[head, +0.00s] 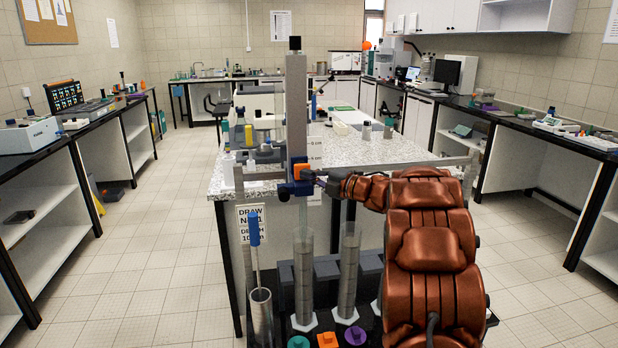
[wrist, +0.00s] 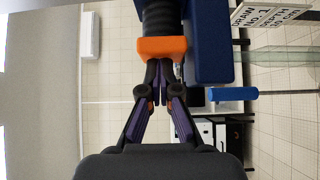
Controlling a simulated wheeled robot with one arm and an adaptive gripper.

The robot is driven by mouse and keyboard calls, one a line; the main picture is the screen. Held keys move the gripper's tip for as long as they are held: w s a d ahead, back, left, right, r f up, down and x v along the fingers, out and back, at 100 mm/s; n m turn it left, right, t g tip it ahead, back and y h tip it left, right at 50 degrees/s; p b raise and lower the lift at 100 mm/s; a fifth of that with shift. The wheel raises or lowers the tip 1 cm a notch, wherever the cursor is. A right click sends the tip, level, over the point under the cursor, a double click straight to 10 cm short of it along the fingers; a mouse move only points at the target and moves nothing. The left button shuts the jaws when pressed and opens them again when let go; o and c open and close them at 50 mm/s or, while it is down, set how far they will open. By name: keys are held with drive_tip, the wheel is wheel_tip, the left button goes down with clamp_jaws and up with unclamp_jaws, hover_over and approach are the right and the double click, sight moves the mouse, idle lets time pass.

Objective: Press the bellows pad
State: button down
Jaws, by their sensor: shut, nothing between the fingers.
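The bellows pad, an orange block (head: 300,170), sits on the blue carriage (head: 296,188) of a grey upright post (head: 296,100). In the wrist view the orange pad (wrist: 162,48) caps a ribbed black bellows (wrist: 161,18) beside the blue housing (wrist: 209,42). My gripper (wrist: 160,66) is shut and empty, its tips at the pad's near face. They touch it or lie very close; I cannot tell which. In the head view my gripper (head: 316,180) reaches the pad from the right, partly hidden by my arm. A clear tube (head: 303,212) hangs below the carriage.
Tall cylinders (head: 303,275) (head: 348,270) on white bases stand below the carriage. A blue-handled rod (head: 254,230) stands in a metal tube (head: 261,315) at left. A sign (head: 252,225) reads "DRAW No. 1".

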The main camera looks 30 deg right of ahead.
drive_tip(key=shift+s+a+f+b, duration=0.15)
drive_tip(key=shift+s+a+b, duration=0.05)
drive_tip(key=shift+s+b, duration=0.15)
drive_tip(key=a+b+v, duration=0.1)
drive_tip(key=b+v, duration=0.2)
drive_tip(key=v, duration=0.9)
drive_tip(key=shift+s+a, duration=0.35)
drive_tip(key=shift+s, duration=0.1)
